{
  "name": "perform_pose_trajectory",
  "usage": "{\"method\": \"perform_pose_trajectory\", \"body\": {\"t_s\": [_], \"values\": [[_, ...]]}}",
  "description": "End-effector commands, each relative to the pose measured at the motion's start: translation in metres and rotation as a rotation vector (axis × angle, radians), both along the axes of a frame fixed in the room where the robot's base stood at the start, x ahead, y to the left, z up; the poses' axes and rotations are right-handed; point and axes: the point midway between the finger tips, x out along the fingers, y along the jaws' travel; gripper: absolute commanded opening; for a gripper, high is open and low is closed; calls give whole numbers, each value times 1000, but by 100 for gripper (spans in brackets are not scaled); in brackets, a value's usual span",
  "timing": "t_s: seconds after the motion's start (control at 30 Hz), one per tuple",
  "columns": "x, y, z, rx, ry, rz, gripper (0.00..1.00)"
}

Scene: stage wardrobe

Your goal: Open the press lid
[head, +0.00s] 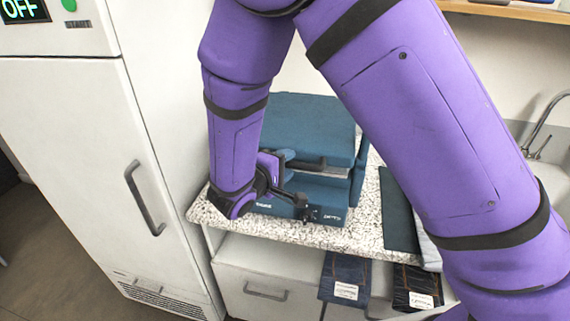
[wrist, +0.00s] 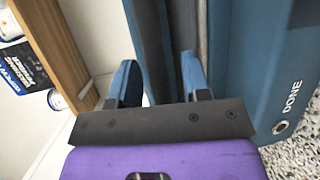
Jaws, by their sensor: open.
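The press is a teal, box-shaped unit on the speckled counter. Its flat lid (head: 312,128) lies level above the base (head: 328,213), with a grey handle bar (head: 322,168) along the front edge. My gripper (head: 290,173) is at the front of the press, partly hiding its left front. In the wrist view my gripper (wrist: 160,78) is open, its two blue fingers apart on either side of a dark grey bar along the press front. I cannot tell whether they touch it. The base (wrist: 275,70) shows the word DONE and a round button there.
A white cabinet (head: 75,150) with a handle and OFF display stands left. The speckled counter (head: 285,232) has a dark mat (head: 397,208) on its right. Folded jeans (head: 345,278) hang below. A sink is far right. A wooden shelf (wrist: 55,40) shows in the wrist view.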

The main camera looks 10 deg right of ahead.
Motion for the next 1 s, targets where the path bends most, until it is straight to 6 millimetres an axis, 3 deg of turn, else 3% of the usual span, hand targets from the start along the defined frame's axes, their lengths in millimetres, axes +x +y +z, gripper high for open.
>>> {"method": "perform_pose_trajectory", "body": {"t_s": [0.17,0.3,0.37,0.77,1.0], "values": [[0,0,0,0,0,0,43],[0,0,0,0,0,0,11],[0,0,0,0,0,0,0],[0,0,10,10,18,-2,0],[2,-1,43,43,85,-2,0]]}}
